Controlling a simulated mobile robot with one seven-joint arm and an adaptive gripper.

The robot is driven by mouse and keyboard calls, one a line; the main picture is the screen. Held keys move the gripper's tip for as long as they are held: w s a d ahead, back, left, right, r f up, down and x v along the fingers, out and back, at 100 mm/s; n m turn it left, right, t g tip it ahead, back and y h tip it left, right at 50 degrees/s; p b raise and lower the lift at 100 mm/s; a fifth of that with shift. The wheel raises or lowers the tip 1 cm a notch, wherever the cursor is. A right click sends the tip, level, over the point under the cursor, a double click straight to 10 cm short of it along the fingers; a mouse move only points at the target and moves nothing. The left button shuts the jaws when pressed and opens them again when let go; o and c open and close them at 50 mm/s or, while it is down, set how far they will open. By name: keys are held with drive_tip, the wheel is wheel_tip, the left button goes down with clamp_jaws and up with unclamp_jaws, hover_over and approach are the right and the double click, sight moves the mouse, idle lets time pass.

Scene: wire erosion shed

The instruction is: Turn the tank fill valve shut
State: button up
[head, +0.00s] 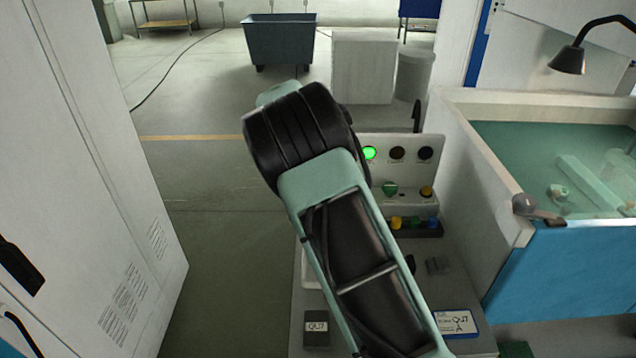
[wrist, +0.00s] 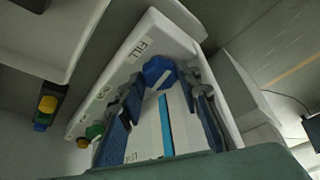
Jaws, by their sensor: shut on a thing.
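The blue fill valve knob (wrist: 158,70), with a pale bar on it, shows in the wrist view on a white panel beside a label reading FILL (wrist: 140,50). My gripper (wrist: 163,80) has its two dark fingers on either side of this knob and is shut on it. How far the valve is turned is hard to tell. In the head view my own arm hides my gripper and the blue knob. The control panel (head: 415,172) shows to the right of my arm, with a green knob (head: 390,189) and a yellow knob (head: 427,191).
A lit green lamp (head: 369,153) is on the panel. A dark rack (head: 432,231) with coloured items stands in front. A water tank (head: 482,170) is at the right, a white cabinet (head: 95,160) at the left. The floor between is clear.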

drive_tip(key=shift+a+m+g, duration=0.1)
drive_tip(key=shift+m+g, duration=0.2)
drive_tip(key=shift+m, duration=0.6)
drive_tip(key=o, duration=0.9)
drive_tip(key=v, duration=1.2)
drive_tip(key=shift+a, duration=0.2)
